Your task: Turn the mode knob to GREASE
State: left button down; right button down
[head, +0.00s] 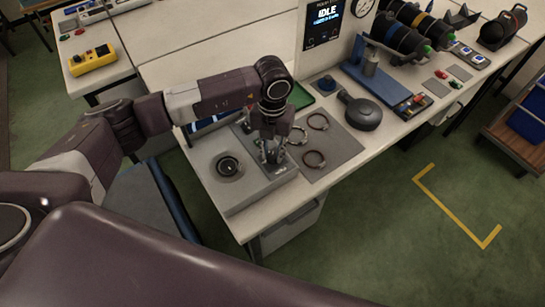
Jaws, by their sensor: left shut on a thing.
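My left gripper (271,157) points down at the right part of the grey box (240,192) on the near end of the bench. It is shut on a small part there, which appears to be the mode knob; the fingers mostly hide it. The knob's pointer and the GREASE mark cannot be made out. A round black fitting (228,167) sits on the same box to the left of the gripper. My right gripper is not in view.
A grey mat (335,145) with several dark rings lies right of the box. Behind it are a round dark pan-like object (361,113), a blue stand (372,77) and a screen reading IDLE (324,20). A yellow control box (92,60) is at the far left.

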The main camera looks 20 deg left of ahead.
pick_arm(q)
jog(key=m+b, duration=0.6)
jog(key=b, duration=0.1)
jog(key=shift+w+f, duration=0.1)
jog(key=shift+f, duration=0.1)
jog(key=shift+r+m+b, duration=0.1)
jog(key=shift+m+b, duration=0.9)
jog(key=shift+m, duration=0.2)
jog(key=shift+r+m+b, duration=0.15)
jog(key=shift+m+b, duration=0.6)
jog(key=shift+m, duration=0.15)
jog(key=c, duration=1.7)
grip_release()
